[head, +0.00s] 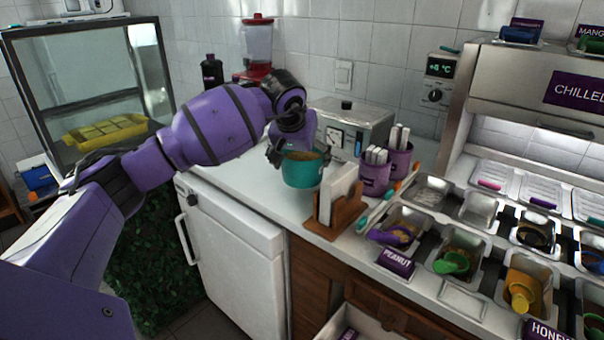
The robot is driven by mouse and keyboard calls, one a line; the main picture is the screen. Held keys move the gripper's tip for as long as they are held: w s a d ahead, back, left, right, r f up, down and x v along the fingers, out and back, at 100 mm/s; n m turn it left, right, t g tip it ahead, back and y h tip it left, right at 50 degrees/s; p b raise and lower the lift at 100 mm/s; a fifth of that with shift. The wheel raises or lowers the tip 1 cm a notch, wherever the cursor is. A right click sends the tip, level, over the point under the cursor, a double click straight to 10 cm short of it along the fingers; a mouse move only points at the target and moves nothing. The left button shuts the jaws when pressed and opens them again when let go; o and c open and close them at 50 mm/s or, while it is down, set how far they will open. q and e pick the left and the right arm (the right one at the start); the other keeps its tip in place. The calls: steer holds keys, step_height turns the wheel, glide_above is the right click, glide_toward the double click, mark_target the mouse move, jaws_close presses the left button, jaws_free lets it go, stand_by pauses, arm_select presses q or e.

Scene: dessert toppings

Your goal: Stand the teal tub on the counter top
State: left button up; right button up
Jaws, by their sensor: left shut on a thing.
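The teal tub (302,173) is in the middle of the head view, upright, with something brownish inside it. My left gripper (284,148) is shut on the tub at its left and rear rim side. The tub shows over the white counter top (236,165), near its front edge and just left of the wooden napkin holder. I cannot tell whether its base touches the counter. My right gripper is not in view.
The wooden napkin holder (338,212) is close to the tub's right. Purple cups (375,178) and a metal appliance (352,122) stand behind. Topping pans (455,246) fill the right. A red-based blender (257,50) is at the back. An open drawer (362,322) is below.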

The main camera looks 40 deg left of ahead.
arm_select(q)
steer(key=shift+w+f, duration=0.1)
steer(key=shift+f, duration=2.1)
steer(key=shift+f, duration=0.15)
steer(key=o, duration=1.2)
steer(key=shift+r, duration=0.45)
steer(key=v, duration=1.1)
steer(key=shift+s, duration=0.3)
steer(key=shift+d+r, duration=0.1)
